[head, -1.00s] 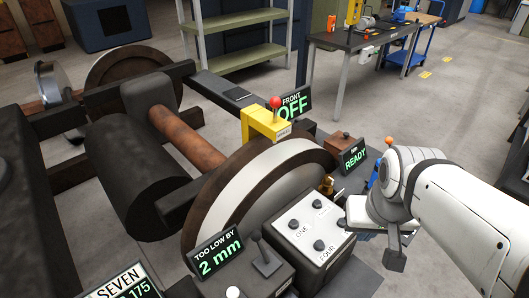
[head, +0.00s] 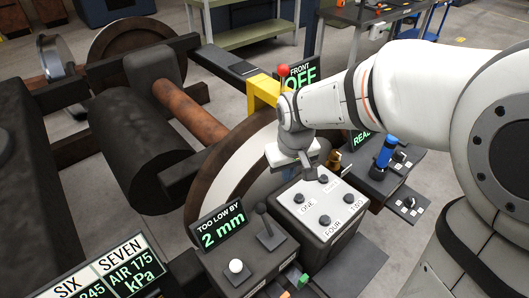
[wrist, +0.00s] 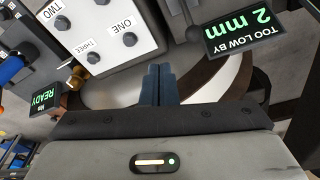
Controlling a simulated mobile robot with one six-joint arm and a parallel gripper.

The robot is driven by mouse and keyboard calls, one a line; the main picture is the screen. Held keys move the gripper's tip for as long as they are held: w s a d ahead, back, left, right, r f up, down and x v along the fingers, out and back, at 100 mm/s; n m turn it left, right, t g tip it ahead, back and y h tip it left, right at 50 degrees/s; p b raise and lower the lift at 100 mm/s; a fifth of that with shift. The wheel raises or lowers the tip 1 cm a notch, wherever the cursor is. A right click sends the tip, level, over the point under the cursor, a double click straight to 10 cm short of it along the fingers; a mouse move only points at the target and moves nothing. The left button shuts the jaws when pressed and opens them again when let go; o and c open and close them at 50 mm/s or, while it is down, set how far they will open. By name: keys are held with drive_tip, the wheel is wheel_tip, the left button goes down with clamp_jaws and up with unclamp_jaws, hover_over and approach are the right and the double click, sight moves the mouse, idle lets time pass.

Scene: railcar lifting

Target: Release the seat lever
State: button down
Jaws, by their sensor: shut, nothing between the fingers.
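A lever with a red ball knob (head: 283,71) stands upright at the yellow bracket (head: 262,90), beside the FRONT OFF sign. A black lever (head: 264,226) stands near the TOO LOW BY 2 mm sign (head: 219,226). I cannot read a "seat" label on either. My gripper (wrist: 158,72) is shut and empty, its dark fingers side by side over the pale wheel rim in the wrist view. In the head view my wrist is above the back edge of the numbered button box, just in front of the yellow bracket; it partly hides the bracket and sign.
The button box (head: 321,208) lies close below my wrist. The large wheel (head: 225,185) is left of it, with a rusty axle (head: 188,138) behind. A READY sign (wrist: 46,97) and a blue-handled device (head: 385,152) are at the right.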

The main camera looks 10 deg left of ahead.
drive_tip(key=n, duration=0.2)
hover_over(265, 220)
drive_tip(key=w+a, duration=0.3)
wheel_tip(265, 220, down, 5)
drive_tip(key=shift+d+b, duration=0.1)
drive_tip(key=shift+b, duration=0.2)
wheel_tip(265, 220, down, 10)
drive_tip(key=w, duration=0.1)
drive_tip(key=shift+a, duration=0.25)
drive_tip(key=shift+w, duration=0.1)
